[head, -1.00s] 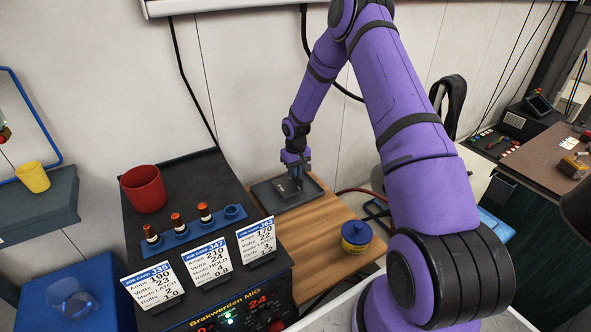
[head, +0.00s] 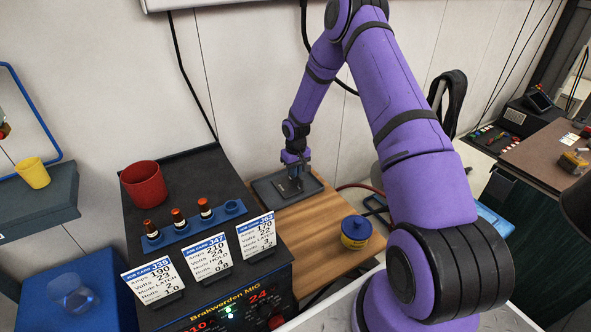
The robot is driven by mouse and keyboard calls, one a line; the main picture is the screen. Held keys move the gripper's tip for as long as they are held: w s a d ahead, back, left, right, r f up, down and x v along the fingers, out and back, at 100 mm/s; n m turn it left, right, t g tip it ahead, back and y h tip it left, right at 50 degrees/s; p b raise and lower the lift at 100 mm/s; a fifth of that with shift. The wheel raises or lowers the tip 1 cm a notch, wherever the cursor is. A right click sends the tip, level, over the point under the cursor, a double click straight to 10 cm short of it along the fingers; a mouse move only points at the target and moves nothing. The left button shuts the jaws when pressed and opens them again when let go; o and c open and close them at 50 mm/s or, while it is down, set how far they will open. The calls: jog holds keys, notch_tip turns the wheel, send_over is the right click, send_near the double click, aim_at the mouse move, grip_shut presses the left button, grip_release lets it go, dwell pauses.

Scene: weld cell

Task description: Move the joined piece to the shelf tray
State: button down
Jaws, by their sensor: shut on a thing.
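A dark shallow tray (head: 264,192) lies on the wooden shelf (head: 312,215) beside the welding machine. My gripper (head: 297,179) points down over the tray, low and close to its floor. A small grey metal piece (head: 287,187) shows at the gripper's fingertips, inside the tray's outline. My gripper is shut on this piece. The fingers hide part of it, and I cannot tell whether it touches the tray floor.
The black welding machine (head: 190,187) stands left of the tray, with a red cup (head: 144,185), a blue holder (head: 195,225) and several job cards on top. Bare wood lies between tub and tray.

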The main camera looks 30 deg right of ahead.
dwell(0.3)
jog(key=c, duration=1.2)
grip_release()
jog(key=shift+o, duration=0.2)
jog(key=shift+r, duration=4.45)
